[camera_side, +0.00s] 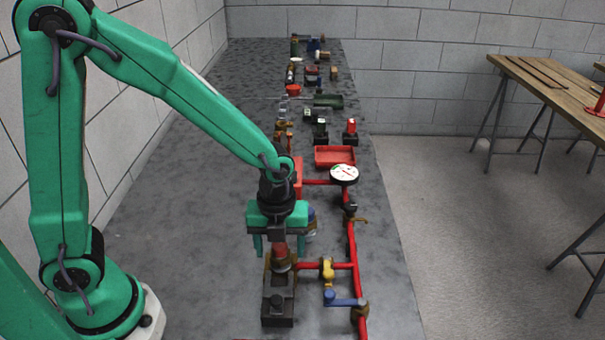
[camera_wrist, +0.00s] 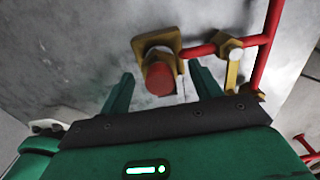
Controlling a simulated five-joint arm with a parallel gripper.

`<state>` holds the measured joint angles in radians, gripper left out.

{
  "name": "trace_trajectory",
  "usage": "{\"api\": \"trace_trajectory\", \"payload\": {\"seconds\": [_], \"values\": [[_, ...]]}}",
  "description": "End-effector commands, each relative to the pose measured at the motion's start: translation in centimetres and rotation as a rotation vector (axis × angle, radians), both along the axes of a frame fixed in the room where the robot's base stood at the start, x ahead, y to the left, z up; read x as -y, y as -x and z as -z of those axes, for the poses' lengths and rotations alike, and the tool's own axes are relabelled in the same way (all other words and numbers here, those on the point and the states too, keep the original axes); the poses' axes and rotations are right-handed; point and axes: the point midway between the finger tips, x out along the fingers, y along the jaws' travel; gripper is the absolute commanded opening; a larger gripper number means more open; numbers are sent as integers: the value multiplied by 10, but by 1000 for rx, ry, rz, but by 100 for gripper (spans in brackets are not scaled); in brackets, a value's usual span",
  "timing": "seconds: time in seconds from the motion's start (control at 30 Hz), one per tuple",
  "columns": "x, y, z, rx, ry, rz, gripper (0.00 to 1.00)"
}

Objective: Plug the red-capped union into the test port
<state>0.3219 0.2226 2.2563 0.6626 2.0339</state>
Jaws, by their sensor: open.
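The red-capped union (camera_wrist: 159,79) shows in the wrist view with its round red cap towards the camera and a brass body behind it. It lines up with the square brass port fitting (camera_wrist: 168,38) at the end of a red pipe and seems to sit in it; how deep is hidden. In the side view the union (camera_side: 281,260) is upright at the pipe's left end. My gripper (camera_wrist: 163,84) is open, with one green finger on each side of the union and visible gaps. In the side view my gripper (camera_side: 279,250) is directly over the port.
A dark block stand (camera_side: 278,308) is just in front of the port. A red tray (camera_side: 335,156) lies farther back. The left tabletop is clear.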

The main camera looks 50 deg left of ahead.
Motion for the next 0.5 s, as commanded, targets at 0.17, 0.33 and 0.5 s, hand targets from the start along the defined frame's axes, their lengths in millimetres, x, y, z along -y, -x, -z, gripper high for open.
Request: {"api": "trace_trajectory", "payload": {"seconds": [0.17, 0.33, 0.5], "values": [[0, -1, -23, 5, 2, 0, 63], [0, -1, -43, 4, 1, 0, 63], [0, -1, -55, 2, 1, 0, 63]]}}
